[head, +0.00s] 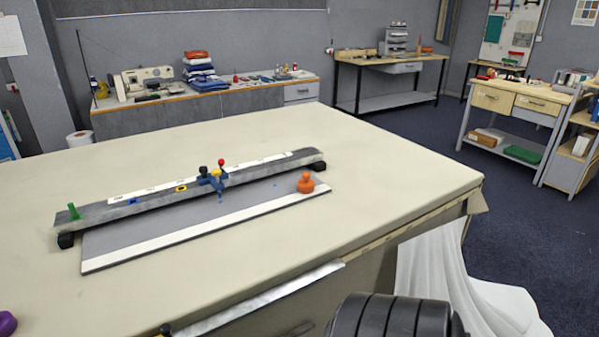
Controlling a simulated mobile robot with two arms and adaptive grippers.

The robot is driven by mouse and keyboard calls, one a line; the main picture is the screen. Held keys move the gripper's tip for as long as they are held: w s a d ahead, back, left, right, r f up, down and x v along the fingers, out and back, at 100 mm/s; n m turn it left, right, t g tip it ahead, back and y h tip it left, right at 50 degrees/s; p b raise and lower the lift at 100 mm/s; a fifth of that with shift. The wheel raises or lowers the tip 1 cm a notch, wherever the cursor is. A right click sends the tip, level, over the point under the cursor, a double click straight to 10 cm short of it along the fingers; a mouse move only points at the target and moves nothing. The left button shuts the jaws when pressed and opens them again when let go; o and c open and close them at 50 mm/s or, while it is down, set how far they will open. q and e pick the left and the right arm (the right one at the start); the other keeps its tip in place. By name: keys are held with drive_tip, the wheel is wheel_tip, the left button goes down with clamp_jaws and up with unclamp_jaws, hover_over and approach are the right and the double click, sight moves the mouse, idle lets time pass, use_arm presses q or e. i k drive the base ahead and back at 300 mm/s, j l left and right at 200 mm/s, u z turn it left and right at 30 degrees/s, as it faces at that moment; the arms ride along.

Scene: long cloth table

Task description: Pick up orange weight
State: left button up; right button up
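The orange weight (305,184), a rounded knob-topped piece, stands upright on the right end of a flat grey board with a white front strip (215,227). It sits in front of the right end of a long grey rail (150,203) and looks clear of it. Nothing covers the weight. Neither of my grippers shows. A black ribbed part (385,316) at the bottom edge looks like part of my arm, and no fingers are visible on it.
The rail rests on black feet and carries a blue carriage (216,178) with red, black and yellow knobs, plus a green peg (73,211) at left. A purple object (7,323) is at the lower left. The beige table (400,185) is bare right of the weight.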

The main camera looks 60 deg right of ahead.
sight(305, 185)
drive_tip(key=z, duration=2.1)
drive_tip(key=i+j+z, duration=0.2)
drive_tip(key=i+j, duration=0.15)
drive_tip(key=i+l, duration=0.05)
